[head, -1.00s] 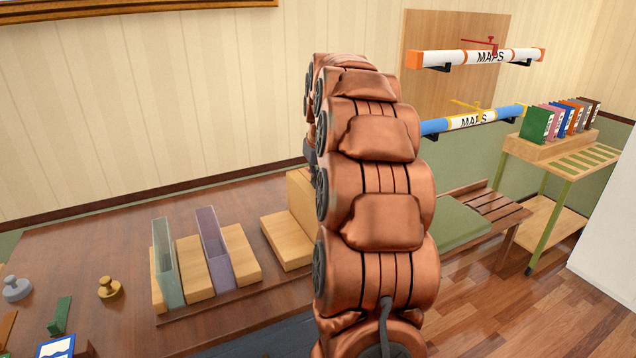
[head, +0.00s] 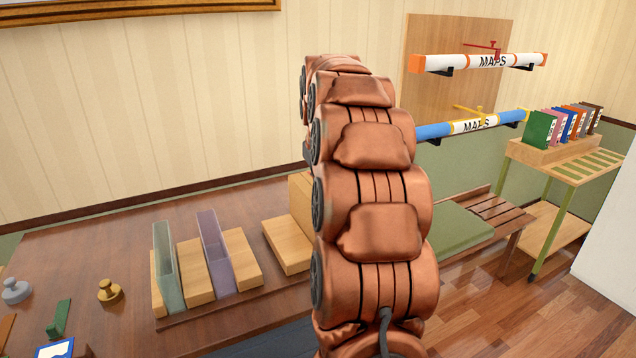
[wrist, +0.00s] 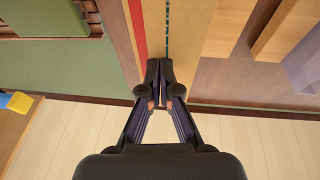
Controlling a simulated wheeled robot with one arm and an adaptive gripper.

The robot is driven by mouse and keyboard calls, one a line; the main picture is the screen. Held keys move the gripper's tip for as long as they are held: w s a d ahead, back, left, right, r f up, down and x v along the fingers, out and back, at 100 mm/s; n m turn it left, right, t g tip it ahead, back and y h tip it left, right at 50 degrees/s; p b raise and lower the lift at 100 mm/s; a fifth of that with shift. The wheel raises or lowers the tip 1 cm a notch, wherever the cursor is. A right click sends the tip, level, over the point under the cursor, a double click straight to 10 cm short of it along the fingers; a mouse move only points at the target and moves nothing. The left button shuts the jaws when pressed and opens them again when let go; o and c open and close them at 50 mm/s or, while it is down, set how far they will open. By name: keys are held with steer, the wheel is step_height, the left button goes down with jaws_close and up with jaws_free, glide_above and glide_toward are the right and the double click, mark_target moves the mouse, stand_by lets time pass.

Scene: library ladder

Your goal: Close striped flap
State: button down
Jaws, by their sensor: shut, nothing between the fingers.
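In the wrist view my gripper (wrist: 160,78) is shut and empty, its fingertips together. Just beyond the tips is a tan wooden panel (wrist: 190,30) with a red stripe (wrist: 137,25) along its left side and a thin dark dashed line down it. This may be the striped flap, but I cannot tell how far open it stands. Whether the fingertips touch it is unclear. In the head view my arm hides the gripper and most of a wooden box (head: 301,195) on the desk; no striped flap shows there.
Wooden blocks with a greenish divider (head: 168,268) and a purple divider (head: 215,255) stand on the desk (head: 100,235). Two map tubes, orange-ended (head: 480,62) and blue (head: 435,131), hang on the right. A green-padded bench (head: 460,232) and a book trolley (head: 560,165) stand beyond.

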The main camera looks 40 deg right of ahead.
step_height(320, 180, up, 4)
steer(key=shift+r+p, duration=0.25)
steer(key=shift+p, duration=0.6)
steer(key=b+v, duration=0.2)
steer(key=v, duration=0.7)
steer(key=shift+s+r, duration=0.25)
steer(key=shift+r, duration=0.05)
steer(key=shift+d, duration=0.1)
steer(key=s+a+f+n+g+y+p, duration=0.1)
steer(key=s+a+f, duration=0.15)
steer(key=a, duration=0.55)
steer(key=s+a+f+n, duration=0.15)
steer(key=a+f, duration=0.25)
steer(key=a, duration=0.4)
steer(key=s+a+f+g+y+p, duration=0.1)
steer(key=s+a+f, duration=0.2)
steer(key=a, duration=0.5)
steer(key=s+a+f+g, duration=0.1)
steer(key=s+a+f, duration=0.4)
steer(key=s, duration=0.5)
steer(key=s+a+f+g, duration=0.1)
steer(key=s+a+f, duration=0.5)
steer(key=s, duration=0.4)
steer(key=shift+s+f+n+p, duration=0.2)
steer(key=shift+f+n+p, duration=0.25)
steer(key=shift+f, duration=0.2)
